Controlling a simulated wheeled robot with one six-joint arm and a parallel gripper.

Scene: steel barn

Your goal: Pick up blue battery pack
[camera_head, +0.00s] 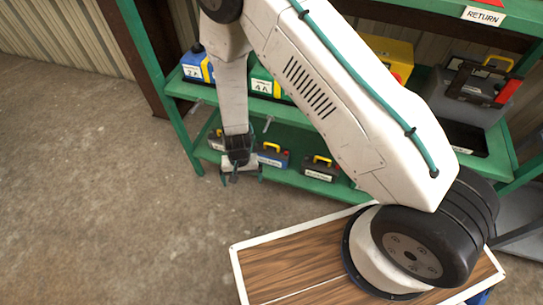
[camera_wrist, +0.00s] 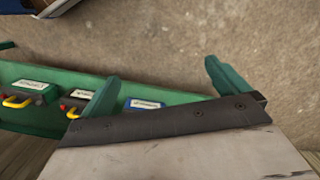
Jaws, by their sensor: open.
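In the head view a blue battery pack (camera_head: 272,155) with a yellow handle sits on the lower green shelf, just right of my gripper (camera_head: 241,177). Another blue pack (camera_head: 193,66), labelled 2A, stands at the left end of the upper shelf. My gripper hangs open and empty in front of the lower shelf, its fingers spread. In the wrist view the green fingers of my gripper (camera_wrist: 162,76) are wide apart. A blue-edged pack (camera_wrist: 145,104) shows between them, mostly hidden by the gripper's dark edge; I cannot tell which pack it is.
The lower shelf also holds a dark pack (camera_head: 320,168). A green-labelled 4A pack (camera_head: 264,86), a yellow case (camera_head: 386,55) and a grey toolbox (camera_head: 470,95) stand above. A wood-topped surface (camera_head: 300,265) lies in front. The concrete floor (camera_head: 90,190) at left is clear.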

